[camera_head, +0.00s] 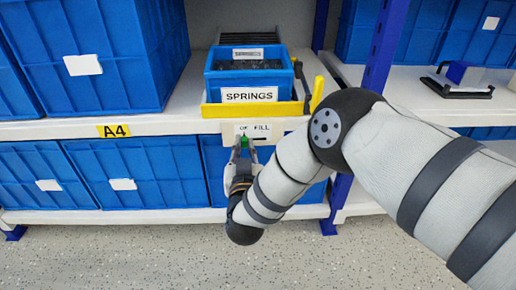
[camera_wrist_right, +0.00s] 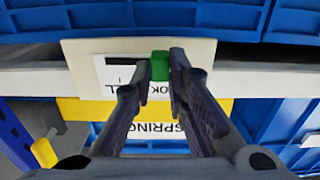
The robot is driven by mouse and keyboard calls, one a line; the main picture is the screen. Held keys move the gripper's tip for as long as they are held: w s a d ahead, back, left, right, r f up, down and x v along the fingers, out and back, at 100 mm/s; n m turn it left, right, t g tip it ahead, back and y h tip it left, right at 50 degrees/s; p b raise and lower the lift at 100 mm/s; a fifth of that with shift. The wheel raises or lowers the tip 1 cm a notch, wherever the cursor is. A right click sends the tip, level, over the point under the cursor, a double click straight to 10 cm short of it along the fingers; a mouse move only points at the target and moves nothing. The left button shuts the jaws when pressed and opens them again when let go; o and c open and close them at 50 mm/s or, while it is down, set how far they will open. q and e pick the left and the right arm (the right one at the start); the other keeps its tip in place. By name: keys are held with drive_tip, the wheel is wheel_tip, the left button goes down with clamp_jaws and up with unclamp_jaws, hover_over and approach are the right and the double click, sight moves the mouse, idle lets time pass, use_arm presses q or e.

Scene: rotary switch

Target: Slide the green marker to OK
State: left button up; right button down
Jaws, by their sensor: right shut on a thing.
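The green marker (camera_head: 245,141) sits on a white label plate (camera_head: 278,137) at the shelf's front edge. The plate carries the words OK and FILL, with OK partly hidden in the head view. The marker is below the OK word, at the left end of the dark slot. My right gripper (camera_head: 241,151) is shut on the green marker. In the right wrist view, the marker (camera_wrist_right: 160,66) is between the fingertips (camera_wrist_right: 161,64), beside the OK print, with the dark slot running to the left. My left gripper is not in view.
A blue SPRINGS bin (camera_head: 249,80) stands in a yellow tray (camera_head: 222,110) just above the plate. A yellow lever (camera_head: 317,93) stands right of it. Large blue crates (camera_head: 85,60) fill the left shelf, with more crates (camera_head: 125,175) below. A blue post (camera_head: 382,50) rises at right.

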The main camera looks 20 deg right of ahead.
drive_tip(key=shift+a, duration=0.25)
drive_tip(key=c, duration=1.6)
unclamp_jaws()
drive_tip(key=shift+o, duration=0.2)
drive_tip(key=v, duration=1.2)
